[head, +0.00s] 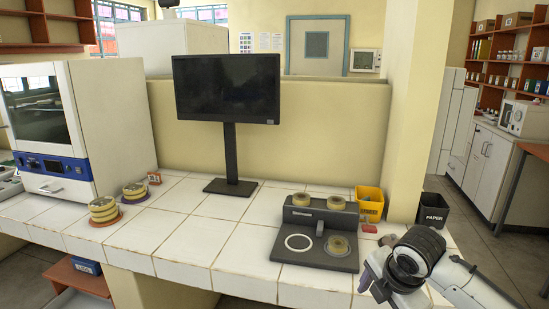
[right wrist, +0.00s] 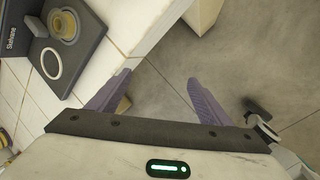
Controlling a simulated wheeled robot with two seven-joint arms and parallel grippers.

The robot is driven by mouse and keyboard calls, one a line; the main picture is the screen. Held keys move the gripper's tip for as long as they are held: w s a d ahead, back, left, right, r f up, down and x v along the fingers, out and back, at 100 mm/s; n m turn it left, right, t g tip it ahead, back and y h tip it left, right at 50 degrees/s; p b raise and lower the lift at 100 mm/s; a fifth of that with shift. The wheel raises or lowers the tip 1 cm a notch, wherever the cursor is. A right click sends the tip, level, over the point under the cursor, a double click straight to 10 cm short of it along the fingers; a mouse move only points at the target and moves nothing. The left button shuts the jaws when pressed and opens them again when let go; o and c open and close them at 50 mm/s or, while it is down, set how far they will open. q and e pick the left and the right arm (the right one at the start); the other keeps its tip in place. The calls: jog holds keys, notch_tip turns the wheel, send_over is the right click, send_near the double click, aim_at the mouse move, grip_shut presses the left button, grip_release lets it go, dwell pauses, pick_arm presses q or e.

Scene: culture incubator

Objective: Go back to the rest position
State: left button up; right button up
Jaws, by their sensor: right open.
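My right gripper (right wrist: 158,85) is open and empty, its two purple fingers spread apart over the bench edge and the floor in the right wrist view. In the head view my right gripper (head: 372,280) is at the lower right, beside the front right of a dark tray-like device (head: 272,255). The device holds several round dishes and has one empty white ring (head: 298,243) at its front left. Its corner also shows in the right wrist view (right wrist: 82,62), with one dish (right wrist: 65,27) on it. My left gripper is in neither view.
Two stacks of dishes (head: 104,211) (head: 134,190) stand on the left of the tiled bench (head: 185,235). A white incubator (head: 110,120) is behind them. A monitor (head: 228,90) stands at the back. A yellow bin (head: 369,202) and a black paper bin (head: 432,211) are at right.

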jog(key=s+a+f+m+t+y, duration=0.1)
jog(key=s+a+f+m+y, duration=0.1)
jog(key=s+a+f+m, duration=0.45)
jog(key=s+a+f+m+t+y, duration=0.1)
jog(key=s+a+f+m+y, duration=0.2)
jog(key=f, duration=0.7)
jog(key=s+f+m+t+h, duration=0.1)
jog(key=s+f+m, duration=0.4)
jog(key=s, duration=0.4)
jog(key=shift+d+f+m, duration=0.15)
jog(key=shift+d+m, duration=0.05)
jog(key=shift+m, duration=0.25)
jog(key=s+d+m, duration=0.1)
jog(key=s, duration=0.2)
jog(key=s+d+f+m+t+h, duration=0.1)
jog(key=s+m, duration=0.1)
jog(key=s+d+f+m, duration=0.1)
jog(key=s, duration=0.2)
jog(key=shift+s+d+m, duration=0.3)
jog(key=shift+d+m, duration=0.1)
